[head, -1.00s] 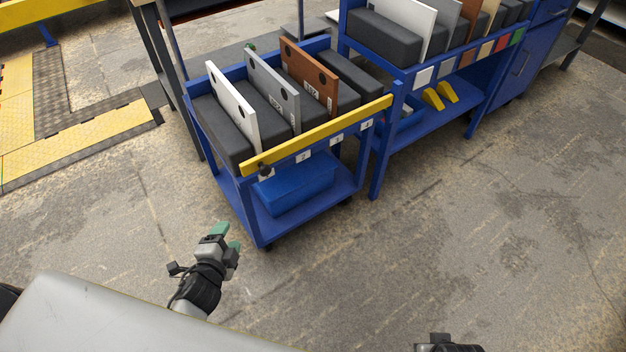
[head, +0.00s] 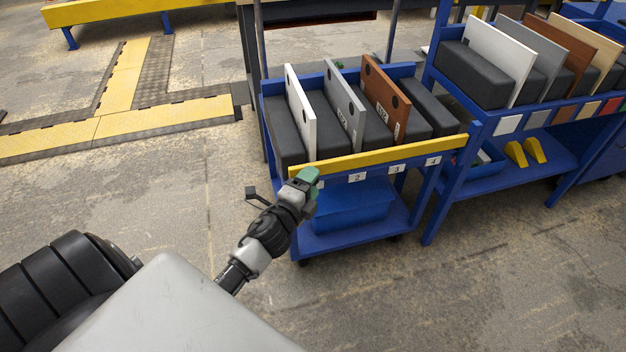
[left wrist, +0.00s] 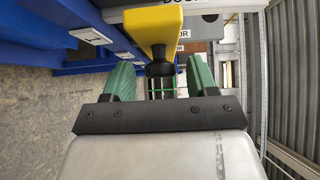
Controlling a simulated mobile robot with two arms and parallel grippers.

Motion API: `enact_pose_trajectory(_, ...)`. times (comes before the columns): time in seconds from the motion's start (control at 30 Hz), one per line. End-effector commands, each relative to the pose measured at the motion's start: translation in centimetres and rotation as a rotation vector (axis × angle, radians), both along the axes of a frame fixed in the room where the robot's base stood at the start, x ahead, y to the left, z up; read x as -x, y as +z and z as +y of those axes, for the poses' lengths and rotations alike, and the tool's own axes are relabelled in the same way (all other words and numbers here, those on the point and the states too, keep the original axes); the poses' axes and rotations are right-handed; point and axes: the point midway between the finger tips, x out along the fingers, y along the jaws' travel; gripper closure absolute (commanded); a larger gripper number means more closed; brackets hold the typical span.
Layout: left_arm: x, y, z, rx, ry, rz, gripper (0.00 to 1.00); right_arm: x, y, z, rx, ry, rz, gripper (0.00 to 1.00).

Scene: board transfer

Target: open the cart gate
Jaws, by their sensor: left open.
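The cart gate is a yellow bar (head: 390,154) lying across the front top of the blue cart (head: 345,243). It spans from the cart's left front corner to its right post. My left gripper (head: 310,178) is at the bar's left end. In the left wrist view the yellow bar (left wrist: 152,24) runs away at the top, with a dark knob (left wrist: 159,66) at its near end. The open green fingers of my left gripper (left wrist: 158,82) stand on either side of the knob, with gaps to it. In the head view my gripper hides the knob. My right gripper is out of view.
White, grey and brown boards (head: 384,99) stand between dark blocks on the cart. A blue bin (head: 350,207) sits on its lower shelf. A second blue rack (head: 490,125) with more boards adjoins at right. Open concrete floor lies in front.

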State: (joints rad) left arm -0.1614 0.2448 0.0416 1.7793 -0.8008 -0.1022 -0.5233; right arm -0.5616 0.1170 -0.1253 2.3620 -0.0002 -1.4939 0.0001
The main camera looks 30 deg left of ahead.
Motion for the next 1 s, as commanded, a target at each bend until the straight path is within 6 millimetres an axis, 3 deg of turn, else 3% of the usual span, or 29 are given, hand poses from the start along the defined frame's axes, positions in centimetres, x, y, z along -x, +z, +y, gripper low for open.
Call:
enact_pose_trajectory(0.17, -1.35, 0.01, 0.15, -0.001, 0.000, 0.000, 0.42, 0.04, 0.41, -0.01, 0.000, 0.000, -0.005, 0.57)
enact_pose_trajectory(0.47, -1.49, -0.02, 0.15, 0.000, 0.000, 0.001, 0.44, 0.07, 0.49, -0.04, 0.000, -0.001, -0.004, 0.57)
enact_pose_trajectory(0.83, -1.46, -0.05, 0.13, 0.000, 0.000, 0.001, 1.00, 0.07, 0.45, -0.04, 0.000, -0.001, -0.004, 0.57)
enact_pose_trajectory(1.0, -1.48, -0.14, 0.06, 0.003, 0.017, 0.000, 1.00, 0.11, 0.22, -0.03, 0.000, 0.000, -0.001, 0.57)
